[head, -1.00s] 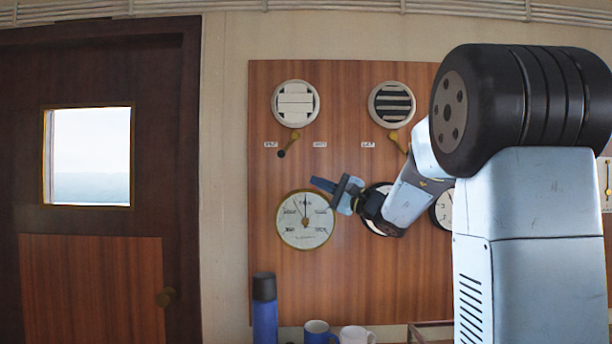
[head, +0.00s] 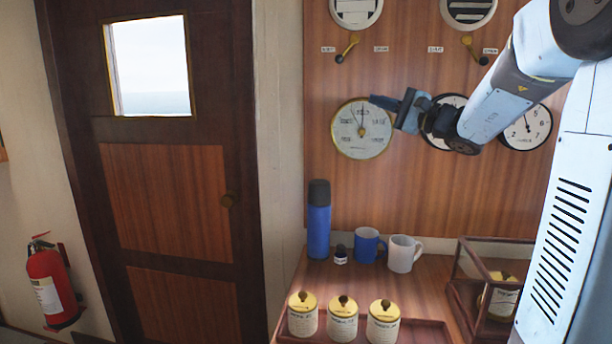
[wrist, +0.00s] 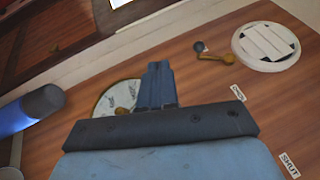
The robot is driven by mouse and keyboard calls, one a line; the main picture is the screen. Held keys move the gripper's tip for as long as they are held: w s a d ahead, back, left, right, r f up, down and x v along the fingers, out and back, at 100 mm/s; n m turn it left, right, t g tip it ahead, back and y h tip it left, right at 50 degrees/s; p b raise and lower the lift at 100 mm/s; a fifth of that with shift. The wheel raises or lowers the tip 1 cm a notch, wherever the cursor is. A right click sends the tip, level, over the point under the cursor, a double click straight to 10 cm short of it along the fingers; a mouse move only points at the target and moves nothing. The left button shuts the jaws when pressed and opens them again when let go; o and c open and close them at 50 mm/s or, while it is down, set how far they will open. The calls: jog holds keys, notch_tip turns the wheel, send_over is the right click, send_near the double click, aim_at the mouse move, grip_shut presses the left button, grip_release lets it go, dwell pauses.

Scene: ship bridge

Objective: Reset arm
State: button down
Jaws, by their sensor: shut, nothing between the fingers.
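My gripper (head: 386,102) is shut and empty, held in front of the wood wall panel in the head view, with its tip by the upper right edge of the left round gauge (head: 362,142). My arm reaches in from the right and covers part of a second dial behind the gripper. In the wrist view my gripper (wrist: 157,88) points up the picture, its fingers together. The gauge (wrist: 112,98) shows partly behind it there.
A blue flask (head: 319,222), blue mug (head: 366,245), white mug (head: 403,254) and several yellow-lidded jars (head: 343,318) stand on the counter below. A glass case (head: 478,290) is at right. Levers (head: 346,48) and vents are above. A door (head: 165,205) and fire extinguisher (head: 51,287) are left.

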jog(key=s+a+f+n+g+h, duration=0.35)
jog(key=s+f, duration=0.25)
jog(key=s, duration=0.3)
jog(key=s+a+f+n+g+h, duration=0.2)
jog(key=s+a+f+g, duration=0.25)
jog(key=s, duration=0.35)
jog(key=s+d+f+n+h, duration=0.2)
jog(key=s+d+f+h, duration=0.2)
jog(key=s, duration=0.3)
jog(key=s+d+f+n+h, duration=0.2)
jog(key=s+d+f+h, duration=0.3)
jog(key=s+f+h, duration=0.1)
jog(key=shift+s+f+t+h, duration=0.3)
jog(key=shift+s+f+h, duration=0.05)
jog(key=shift+s+f, duration=0.15)
